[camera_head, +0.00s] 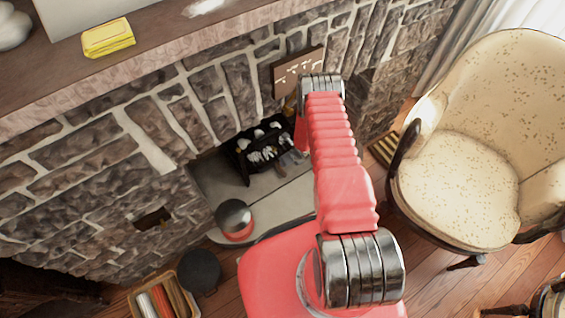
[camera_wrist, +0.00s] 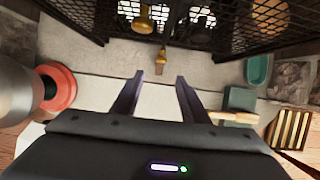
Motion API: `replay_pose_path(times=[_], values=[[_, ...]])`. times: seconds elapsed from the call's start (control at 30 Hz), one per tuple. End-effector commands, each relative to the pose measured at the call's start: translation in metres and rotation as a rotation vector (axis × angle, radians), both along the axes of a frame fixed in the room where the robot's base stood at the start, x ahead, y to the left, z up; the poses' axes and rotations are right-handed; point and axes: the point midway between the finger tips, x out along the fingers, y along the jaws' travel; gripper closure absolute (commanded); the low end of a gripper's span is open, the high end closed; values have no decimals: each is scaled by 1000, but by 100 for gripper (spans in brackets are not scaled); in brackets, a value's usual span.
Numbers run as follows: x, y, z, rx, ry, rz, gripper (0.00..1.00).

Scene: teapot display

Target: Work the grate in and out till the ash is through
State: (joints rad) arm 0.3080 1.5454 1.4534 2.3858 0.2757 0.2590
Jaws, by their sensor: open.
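The black grate basket (camera_head: 243,163) stands in the stone fireplace opening, with pale lumps inside. In the wrist view its dark mesh front (camera_wrist: 275,25) spans the top. A brass knob (camera_wrist: 145,20) and a small brass pull (camera_wrist: 161,56) show at its front. My gripper (camera_wrist: 159,77) is open and empty, its two dark fingers pointing at the grate. The pull lies beyond and between the fingertips; I see no contact. In the head view my red arm hides the gripper. I cannot make out loose ash under the grate.
A red pot with a dark top (camera_head: 235,218) stands on the pale hearth, left of my gripper. A teal cup (camera_wrist: 258,70), a grey-green box (camera_wrist: 240,98) and a wooden handle (camera_wrist: 232,117) lie to the right. A cream armchair (camera_head: 460,190) stands right of my arm.

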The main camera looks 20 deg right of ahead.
Motion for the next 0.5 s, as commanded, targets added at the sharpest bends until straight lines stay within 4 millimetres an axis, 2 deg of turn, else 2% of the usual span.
replay_pose_path(times=[0.3, 0.5], values=[[-1, -6, -1, 0, -1, -9, 60], [3, -5, -12, 0, -1, -9, 60]])
